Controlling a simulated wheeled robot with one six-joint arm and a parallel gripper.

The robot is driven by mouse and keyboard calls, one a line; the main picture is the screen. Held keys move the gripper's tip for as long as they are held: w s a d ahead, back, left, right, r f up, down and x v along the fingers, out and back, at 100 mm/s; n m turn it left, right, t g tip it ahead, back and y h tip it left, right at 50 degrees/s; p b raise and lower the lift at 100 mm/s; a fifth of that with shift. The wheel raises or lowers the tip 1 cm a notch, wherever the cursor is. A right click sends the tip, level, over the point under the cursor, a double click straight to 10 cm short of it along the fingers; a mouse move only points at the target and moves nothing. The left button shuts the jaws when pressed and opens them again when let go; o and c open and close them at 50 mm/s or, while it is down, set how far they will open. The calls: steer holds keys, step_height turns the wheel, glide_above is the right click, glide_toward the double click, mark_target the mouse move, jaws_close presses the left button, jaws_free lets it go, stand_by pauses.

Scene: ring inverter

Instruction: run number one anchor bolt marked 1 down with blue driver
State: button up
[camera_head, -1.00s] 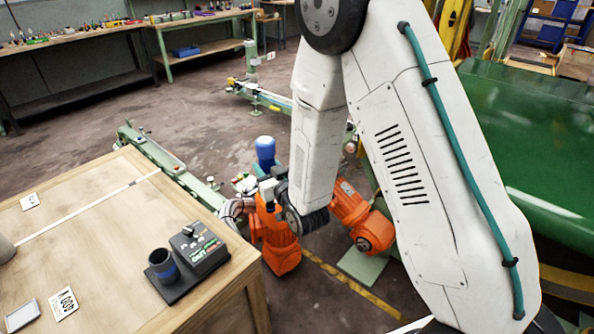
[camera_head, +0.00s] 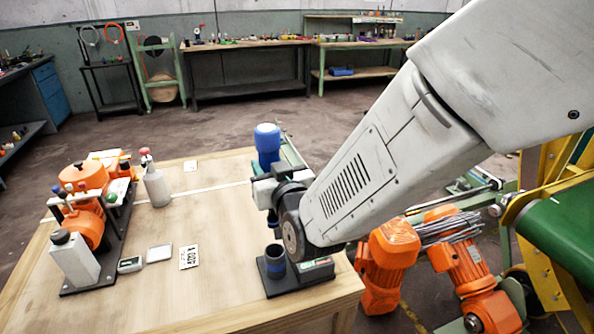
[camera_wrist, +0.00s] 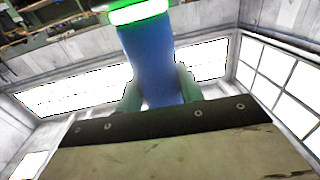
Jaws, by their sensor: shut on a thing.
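My gripper (camera_head: 264,190) is shut on the blue driver (camera_head: 267,140), which stands roughly upright above the right side of the wooden table. In the wrist view the driver's blue body (camera_wrist: 158,72) sits between the pale green fingers, with a glowing green ring (camera_wrist: 138,12) at its upper end. The driver's lower end shows near the black cup holder, but I cannot tell how far above the table it is. I cannot make out an anchor bolt marked 1 in either view.
A label card (camera_head: 189,257) lies mid-table. Orange motors (camera_head: 388,265) stand right of the table.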

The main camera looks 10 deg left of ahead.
mark_target(273, 227)
steer(key=shift+s+a+r, duration=0.1)
steer(key=shift+a+r, duration=0.05)
steer(key=shift+a, duration=0.15)
steer(key=shift+w+d+f, duration=0.15)
steer(key=shift+w+f, duration=0.1)
steer(key=shift+f, duration=0.55)
steer(key=shift+f, duration=8.35)
steer(key=o, duration=1.3)
steer(key=shift+s+d+f, duration=0.1)
steer(key=shift+s, duration=0.05)
